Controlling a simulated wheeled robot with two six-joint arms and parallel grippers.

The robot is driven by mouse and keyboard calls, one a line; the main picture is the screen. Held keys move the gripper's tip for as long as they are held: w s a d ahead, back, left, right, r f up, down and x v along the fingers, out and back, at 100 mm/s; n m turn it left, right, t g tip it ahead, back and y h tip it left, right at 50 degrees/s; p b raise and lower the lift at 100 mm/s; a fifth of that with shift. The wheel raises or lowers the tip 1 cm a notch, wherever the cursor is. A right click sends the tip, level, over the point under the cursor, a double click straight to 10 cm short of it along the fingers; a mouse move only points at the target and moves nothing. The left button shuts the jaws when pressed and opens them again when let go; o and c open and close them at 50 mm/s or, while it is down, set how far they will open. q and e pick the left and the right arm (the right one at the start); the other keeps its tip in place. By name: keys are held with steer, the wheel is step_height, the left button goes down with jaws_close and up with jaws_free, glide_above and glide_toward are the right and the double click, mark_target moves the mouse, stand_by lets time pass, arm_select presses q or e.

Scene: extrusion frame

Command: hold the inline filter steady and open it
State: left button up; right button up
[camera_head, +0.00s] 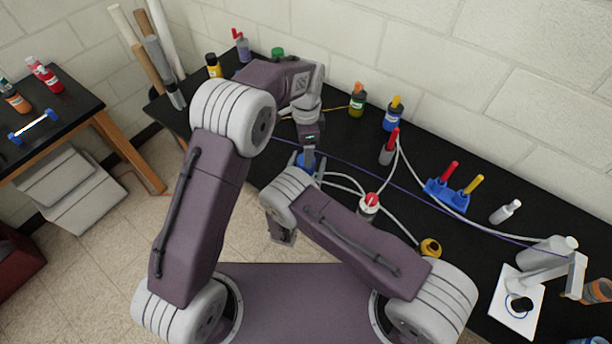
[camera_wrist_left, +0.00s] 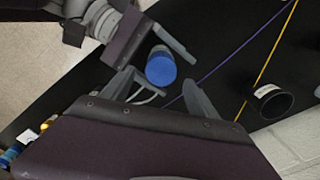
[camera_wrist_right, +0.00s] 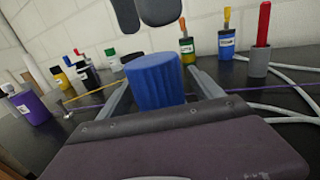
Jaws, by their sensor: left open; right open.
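The blue ribbed cylinder, which I take as the inline filter, stands on the black bench (camera_head: 450,240). In the head view only a bit of its blue (camera_head: 304,161) shows under my left gripper (camera_head: 309,160). My left gripper is open above it; in the left wrist view the cylinder's round blue top (camera_wrist_left: 160,67) lies between its spread fingers (camera_wrist_left: 158,90). My right gripper (camera_wrist_right: 158,82) is open, with a finger on each side of the cylinder (camera_wrist_right: 155,88). Whether any finger touches it I cannot tell. My right gripper is mostly hidden in the head view by its arm.
Several bottles, including a green-and-orange one (camera_head: 357,99), stand along the wall. A red-handled tool in a grey holder (camera_head: 390,147) and a blue rack (camera_head: 447,193) stand to the right. White tubes and purple and yellow lines cross the bench. A side table (camera_head: 70,105) is at left.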

arm_select(q)
steer(key=shift+w, duration=0.15)
arm_select(e)
steer(key=shift+w+f, duration=0.1)
steer(key=c, duration=0.6)
jaws_close()
arm_select(q)
steer(key=m, duration=0.4)
steer(key=shift+m, duration=0.3)
step_height(320, 180, down, 8)
steer(key=shift+f, duration=0.1)
steer(key=c, duration=1.5)
steer(key=n, duration=0.3)
steer(key=o, duration=1.5)
steer(key=shift+o, duration=0.2)
